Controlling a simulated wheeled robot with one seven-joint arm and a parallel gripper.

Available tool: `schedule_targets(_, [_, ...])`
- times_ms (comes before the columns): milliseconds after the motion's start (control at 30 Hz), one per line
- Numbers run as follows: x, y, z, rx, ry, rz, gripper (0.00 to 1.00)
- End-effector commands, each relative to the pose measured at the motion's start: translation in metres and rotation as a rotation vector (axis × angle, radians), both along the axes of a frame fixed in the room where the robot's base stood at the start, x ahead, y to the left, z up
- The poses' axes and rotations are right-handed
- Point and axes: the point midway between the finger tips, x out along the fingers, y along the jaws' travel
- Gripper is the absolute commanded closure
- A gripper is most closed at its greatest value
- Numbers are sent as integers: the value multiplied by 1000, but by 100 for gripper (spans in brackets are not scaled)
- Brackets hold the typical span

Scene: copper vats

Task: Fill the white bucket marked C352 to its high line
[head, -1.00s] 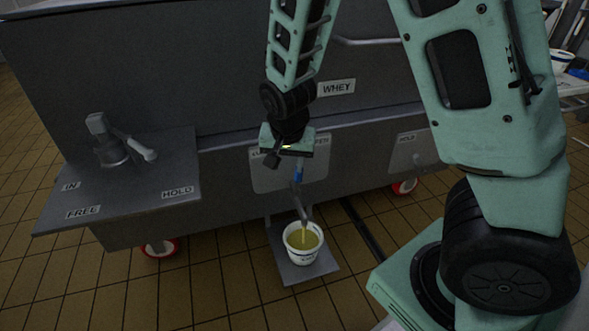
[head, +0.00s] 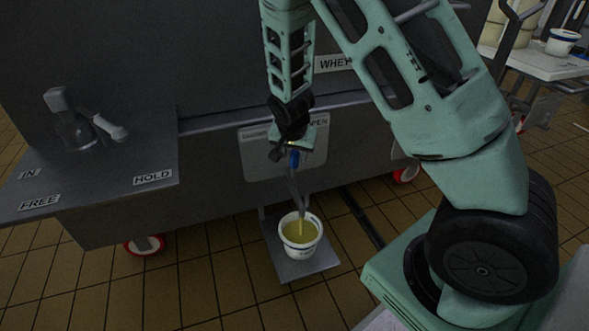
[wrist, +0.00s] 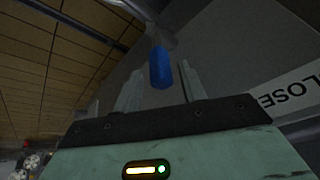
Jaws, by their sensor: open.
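The tap's blue handle (head: 294,160) hangs just below my gripper (head: 288,150). In the wrist view the blue handle (wrist: 160,68) shows between and beyond the two fingertips of my gripper (wrist: 160,85), which is open and holds nothing.
The bucket rests on a low grey plate (head: 305,270) near the floor. A plate behind the tap has lettering at its ends, partly hidden. A grey shelf (head: 100,185) labelled IN, FREE and HOLD juts out at left. Another white bucket (head: 562,42) stands on a table at right.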

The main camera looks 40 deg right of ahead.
Motion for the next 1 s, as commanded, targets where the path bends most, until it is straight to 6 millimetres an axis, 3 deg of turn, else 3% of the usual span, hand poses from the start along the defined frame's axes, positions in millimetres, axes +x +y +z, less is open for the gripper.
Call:
schedule_targets(33, [3, -3, -15, -1, 1, -2, 59])
schedule_targets(100, [6, -7, -26, -1, 1, -2, 59])
schedule_targets(300, [14, -12, -46, -1, 1, 1, 59])
schedule_targets(700, [17, -14, -52, 0, 0, 0, 59])
schedule_targets(733, [17, -14, -52, 0, 0, 0, 61])
schedule_targets(867, [17, -14, -52, 0, 0, 1, 98])
schedule_targets(1000, [17, -14, -52, 0, 0, 1, 100])
